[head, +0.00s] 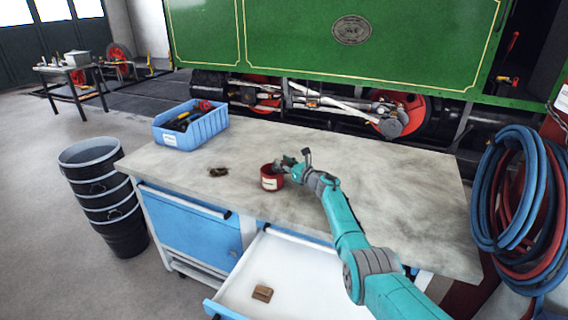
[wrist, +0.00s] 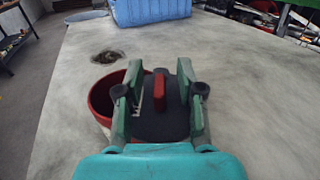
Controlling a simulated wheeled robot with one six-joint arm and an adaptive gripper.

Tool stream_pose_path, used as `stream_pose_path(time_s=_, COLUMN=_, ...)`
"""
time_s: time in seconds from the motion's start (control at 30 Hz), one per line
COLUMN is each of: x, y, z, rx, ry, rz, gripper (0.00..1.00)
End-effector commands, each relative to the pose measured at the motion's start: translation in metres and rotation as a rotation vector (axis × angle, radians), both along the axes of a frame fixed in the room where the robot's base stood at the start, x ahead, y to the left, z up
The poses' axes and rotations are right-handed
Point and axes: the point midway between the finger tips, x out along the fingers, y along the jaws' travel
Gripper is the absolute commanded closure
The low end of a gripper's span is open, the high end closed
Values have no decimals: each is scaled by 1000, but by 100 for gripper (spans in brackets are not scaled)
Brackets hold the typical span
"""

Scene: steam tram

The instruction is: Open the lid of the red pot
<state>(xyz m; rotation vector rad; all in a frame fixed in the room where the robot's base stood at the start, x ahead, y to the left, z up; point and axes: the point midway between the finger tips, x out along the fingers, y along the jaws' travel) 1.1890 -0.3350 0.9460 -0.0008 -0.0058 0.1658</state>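The red pot (head: 268,183) stands on the workbench with a pale label on its front. In the wrist view its red rim (wrist: 97,97) and part of its inside show at the left. A dark round lid (wrist: 160,122) with a red handle (wrist: 160,86) lies to the right of that opening, partly hidden by my fingers. Whether it touches the pot is unclear. My gripper (head: 292,160) is at the pot's right side in the head view. In the wrist view its fingers (wrist: 160,92) are apart, on either side of the red handle, with visible gaps to it.
A blue bin (head: 190,130) with tools stands at the workbench's (head: 380,170) back left. A small dark patch (head: 218,172) lies left of the pot. An open drawer (head: 290,280) holds a brown block (head: 262,293). The bench's right side is clear.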

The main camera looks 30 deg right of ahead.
Motion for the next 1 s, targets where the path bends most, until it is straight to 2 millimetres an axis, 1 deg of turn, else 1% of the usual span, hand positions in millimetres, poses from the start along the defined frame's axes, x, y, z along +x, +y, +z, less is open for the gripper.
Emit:
stream_pose_path(time_s=0.27, x=-1, y=0, z=-1, rx=0, ry=1, rz=0, gripper=62)
stream_pose_path(time_s=0.47, x=-11, y=-2, z=-2, rx=0, ry=0, rz=0, gripper=62)
stream_pose_path(time_s=0.67, x=-30, y=-5, z=-2, rx=-1, ry=1, rz=-1, gripper=62)
stream_pose_path(time_s=0.87, x=-56, y=-9, z=-3, rx=-1, ry=0, rz=-2, gripper=62)
stream_pose_path(time_s=1.0, x=-77, y=-14, z=-2, rx=-1, ry=0, rz=-2, gripper=62)
